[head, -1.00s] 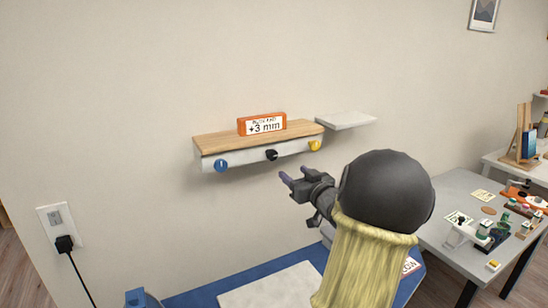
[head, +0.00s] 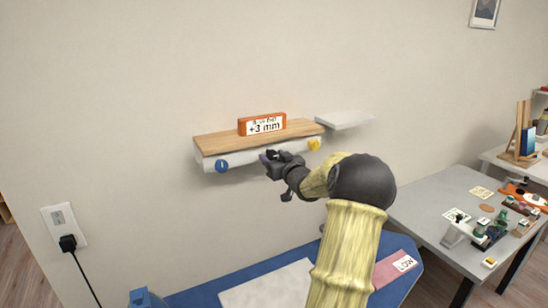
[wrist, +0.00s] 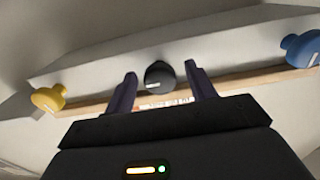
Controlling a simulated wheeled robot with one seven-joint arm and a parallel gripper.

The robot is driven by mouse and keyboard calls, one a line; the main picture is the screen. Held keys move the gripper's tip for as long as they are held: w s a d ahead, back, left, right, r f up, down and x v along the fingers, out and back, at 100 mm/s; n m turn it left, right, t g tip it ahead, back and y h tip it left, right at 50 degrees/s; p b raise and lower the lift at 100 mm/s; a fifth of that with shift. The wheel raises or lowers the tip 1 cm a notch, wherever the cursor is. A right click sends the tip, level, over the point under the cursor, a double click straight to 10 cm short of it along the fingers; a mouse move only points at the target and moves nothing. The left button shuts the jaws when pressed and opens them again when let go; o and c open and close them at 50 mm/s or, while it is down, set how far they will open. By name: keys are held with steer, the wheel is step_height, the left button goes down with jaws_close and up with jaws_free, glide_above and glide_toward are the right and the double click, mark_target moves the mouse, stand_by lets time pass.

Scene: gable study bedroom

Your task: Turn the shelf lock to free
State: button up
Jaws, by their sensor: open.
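The wall shelf has a wooden top (head: 215,144) and a white front rail (head: 243,159) carrying three knobs. A blue knob (head: 222,166) is at its left and a yellow knob (head: 314,144) at its right. The black middle knob is mostly hidden by my gripper (head: 268,157) in the head view. In the wrist view the black knob (wrist: 158,76) shows between my two open fingers (wrist: 160,86), with a short white mark on its face. I cannot tell whether the fingers touch it. The blue (wrist: 300,48) and yellow (wrist: 48,98) knobs lie outside the fingers.
An orange sign (head: 262,124) reading +3 mm stands on the shelf. A small white shelf (head: 345,120) is to its right. A blue table (head: 200,296) is below, and a grey table (head: 430,205) with small items stands at right. An outlet (head: 62,228) is at left.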

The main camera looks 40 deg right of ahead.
steer(key=c, duration=1)
steer(key=shift+f+n+b, duration=0.1)
steer(key=shift+n+b, duration=0.4)
steer(key=n+b, duration=0.3)
steer(key=shift+f, duration=0.15)
steer(key=n+b, duration=0.4)
steer(key=shift+n, duration=0.4)
steer(key=n+b, duration=0.4)
steer(key=shift+n, duration=0.3)
steer(key=n+b, duration=0.3)
steer(key=n, duration=0.1)
steer(key=shift+r+n+b, duration=0.2)
steer(key=shift+n+b, duration=0.15)
steer(key=shift+n, duration=0.05)
